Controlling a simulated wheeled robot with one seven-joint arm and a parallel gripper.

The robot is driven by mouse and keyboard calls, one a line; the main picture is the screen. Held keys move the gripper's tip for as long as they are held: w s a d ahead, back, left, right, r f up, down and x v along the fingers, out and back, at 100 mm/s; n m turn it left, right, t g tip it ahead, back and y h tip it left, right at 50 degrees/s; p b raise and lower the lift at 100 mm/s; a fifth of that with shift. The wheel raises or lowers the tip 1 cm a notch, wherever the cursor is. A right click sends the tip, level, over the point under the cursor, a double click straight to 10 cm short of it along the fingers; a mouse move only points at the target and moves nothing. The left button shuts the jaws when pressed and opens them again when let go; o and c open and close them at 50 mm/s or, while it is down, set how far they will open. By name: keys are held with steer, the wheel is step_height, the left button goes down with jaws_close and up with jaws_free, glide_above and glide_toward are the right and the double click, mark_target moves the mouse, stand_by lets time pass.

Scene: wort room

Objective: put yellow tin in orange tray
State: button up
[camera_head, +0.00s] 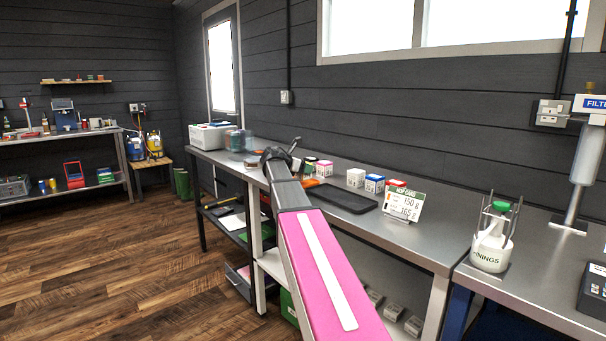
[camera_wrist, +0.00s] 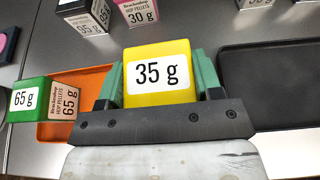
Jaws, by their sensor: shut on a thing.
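In the wrist view, the yellow tin (camera_wrist: 160,99), labelled 35 g, is held between the green-padded fingers of my gripper (camera_wrist: 160,75). The gripper is shut on it. The orange tray (camera_wrist: 95,83) lies to the left of the tin, partly hidden by the tin, a finger and a green tin (camera_wrist: 44,84) marked 65 g. In the head view, a small part of the orange tray (camera_head: 311,183) shows beyond my arm. My gripper (camera_head: 282,160) is small and dark there, and I cannot make out the yellow tin. The held tin's height above the bench is unclear.
A black tray (camera_wrist: 265,88) lies right of the held tin. Several other tins, among them a black one (camera_wrist: 80,14), stand beyond it. In the head view, a white card (camera_head: 402,203) stands by the black tray (camera_head: 341,197). A white box (camera_head: 209,136) stands at the bench's far end.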

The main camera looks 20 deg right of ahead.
steer(key=shift+f, duration=1.05)
steer(key=shift+f, duration=0.1)
steer(key=o, duration=1)
steer(key=shift+s+a+r, duration=0.1)
steer(key=shift+a+r, duration=0.1)
steer(key=v, duration=1.1)
steer(key=shift+s+a+r, duration=0.1)
steer(key=shift+a+r, duration=0.05)
steer(key=shift+a, duration=0.05)
